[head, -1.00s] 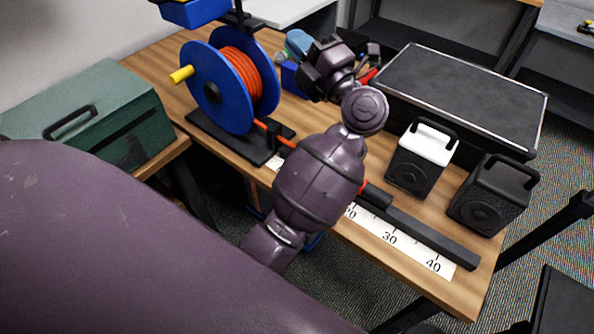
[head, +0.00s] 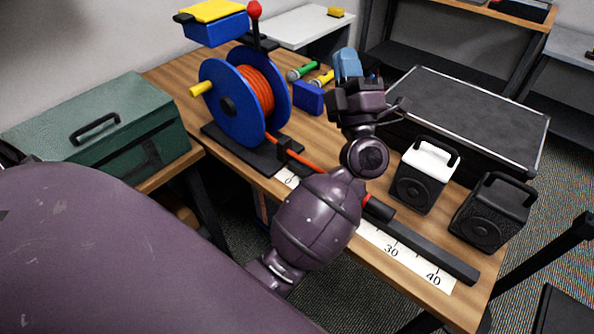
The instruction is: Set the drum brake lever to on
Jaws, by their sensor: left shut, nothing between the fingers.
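The cable drum (head: 225,103) has blue flanges, orange cable and a yellow crank handle (head: 201,88), and stands on a black base at the table's left. Behind it the brake lever, a black stem with a red ball knob (head: 254,9), stands roughly upright at the top edge; its foot is hidden by the drum. My left gripper (head: 347,62), with bluish fingers, is shut and empty. It is to the right of the drum and clear of the lever, pointing toward the back of the table. My right gripper is not in view.
A yellow-topped blue block (head: 214,22) is beside the lever. Microphones (head: 303,71) and a blue box (head: 308,97) lie between drum and gripper. A black case (head: 465,115) and two speakers (head: 424,178) stand right. A green toolbox (head: 105,135) is left.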

